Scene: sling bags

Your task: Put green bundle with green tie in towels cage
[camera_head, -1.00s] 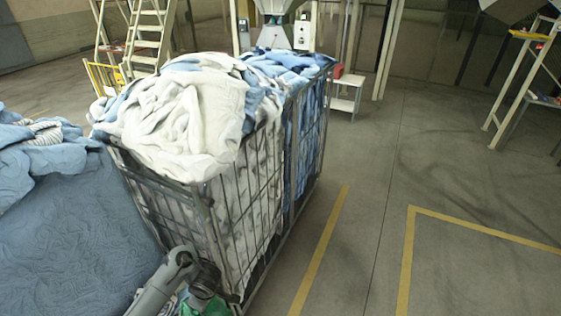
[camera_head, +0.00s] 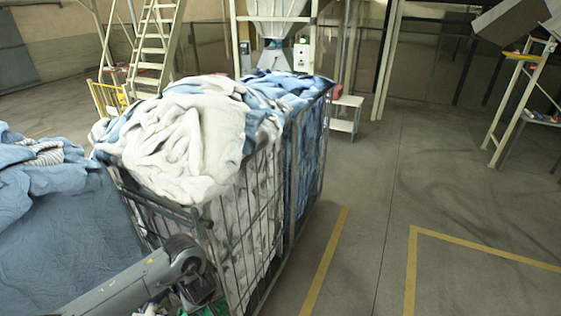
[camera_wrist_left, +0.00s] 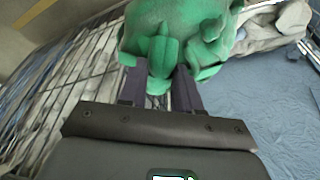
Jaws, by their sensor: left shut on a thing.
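My left gripper (camera_wrist_left: 160,88) is shut on the green bundle (camera_wrist_left: 180,38), a lumpy green cloth mass in front of its fingers in the left wrist view. The green tie cannot be told apart from the bundle. In the head view only bits of green show at the bottom edge, beneath my left wrist, beside the lower near part of a wire cage (camera_head: 205,232). The cage is heaped above its rim with white towels (camera_head: 190,145). Blue cloth (camera_head: 300,90) fills its far part or a second cage; I cannot tell which. My right gripper is not in view.
A large pile of blue cloth (camera_head: 65,240) is left of the cage. Open floor with yellow lines (camera_head: 325,260) lies to the right. A ladder (camera_head: 155,50), a machine (camera_head: 275,30) and a small white step (camera_head: 345,115) stand behind.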

